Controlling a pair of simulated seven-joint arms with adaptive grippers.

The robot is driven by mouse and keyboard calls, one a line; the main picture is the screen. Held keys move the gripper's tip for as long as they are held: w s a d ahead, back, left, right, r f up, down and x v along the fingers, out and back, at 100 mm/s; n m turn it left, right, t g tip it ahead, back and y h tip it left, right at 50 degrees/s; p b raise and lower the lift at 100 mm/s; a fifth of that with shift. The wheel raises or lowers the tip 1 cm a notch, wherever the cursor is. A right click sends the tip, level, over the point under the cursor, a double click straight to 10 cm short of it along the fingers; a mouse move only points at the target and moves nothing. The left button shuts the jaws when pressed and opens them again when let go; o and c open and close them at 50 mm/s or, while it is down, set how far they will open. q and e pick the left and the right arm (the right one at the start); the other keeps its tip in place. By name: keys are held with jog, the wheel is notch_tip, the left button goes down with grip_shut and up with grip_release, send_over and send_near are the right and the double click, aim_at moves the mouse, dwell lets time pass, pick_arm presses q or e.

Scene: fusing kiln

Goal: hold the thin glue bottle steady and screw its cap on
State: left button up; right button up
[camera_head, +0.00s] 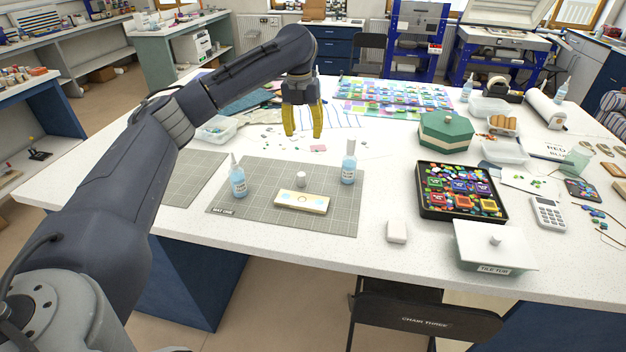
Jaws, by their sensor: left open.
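Two pale blue bottles stand upright on the grey cutting mat. The left bottle (238,182) has a bare thin pointed nozzle. The right bottle (348,169) has a white top on it. I cannot read which one is the thin glue. A small white cap (301,180) stands on the mat between them, just behind a wooden piece with coloured dots. My left gripper (303,134) has yellow fingers pointing down. It is open and empty, above the table behind the mat, apart from both bottles and the cap. My right gripper is not in view.
The wooden piece (302,202) lies on the mat (261,219). A white block (397,231) lies near the front edge. The mat's front is clear.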

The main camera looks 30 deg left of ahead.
pick_arm(q)
jog(key=shift+s+a+f+g, duration=0.15)
jog(key=shift+s+g, duration=0.25)
jog(key=shift+s, duration=0.3)
send_over(301, 174)
jog(key=f, duration=1)
jog(key=shift+d+f, duration=0.2)
jog(key=shift+f, duration=0.85)
jog(key=shift+a+f, duration=0.15)
jog(key=shift+f, duration=2.45)
